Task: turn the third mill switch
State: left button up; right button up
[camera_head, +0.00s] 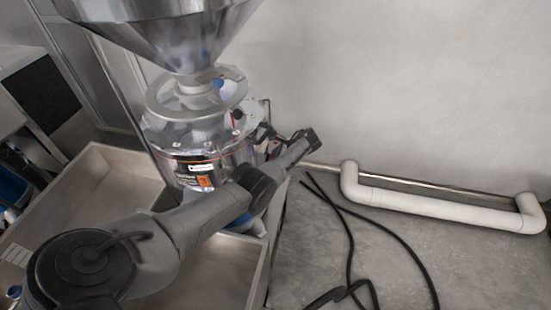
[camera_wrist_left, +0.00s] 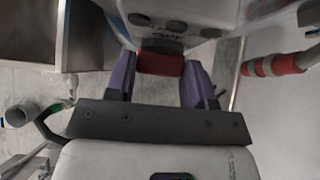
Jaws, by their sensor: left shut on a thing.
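The mill is a tall metal machine with a large steel hopper (camera_head: 165,25) and a shiny body (camera_head: 190,168) in the head view. My left arm reaches across its front, and my left gripper (camera_head: 264,140) is at the body's right side. In the left wrist view the gripper's purple-padded fingers (camera_wrist_left: 159,80) stand on either side of a red block-like switch (camera_wrist_left: 160,64) under a pale housing (camera_wrist_left: 190,10). The gripper is shut on this red switch. Dark round knobs (camera_wrist_left: 173,26) sit on the housing just above it. My right gripper is not in view.
A pale open-topped box (camera_head: 100,185) surrounds the mill's base. Black cables (camera_head: 345,235) lie on the grey floor to the right. A white padded rail (camera_head: 440,207) runs along the wall.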

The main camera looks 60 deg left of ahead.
pick_arm(q)
jog(key=o, duration=0.9)
jog(key=shift+d, duration=0.1)
jog(key=shift+b+v, duration=0.7)
jog(key=shift+v, duration=6.15)
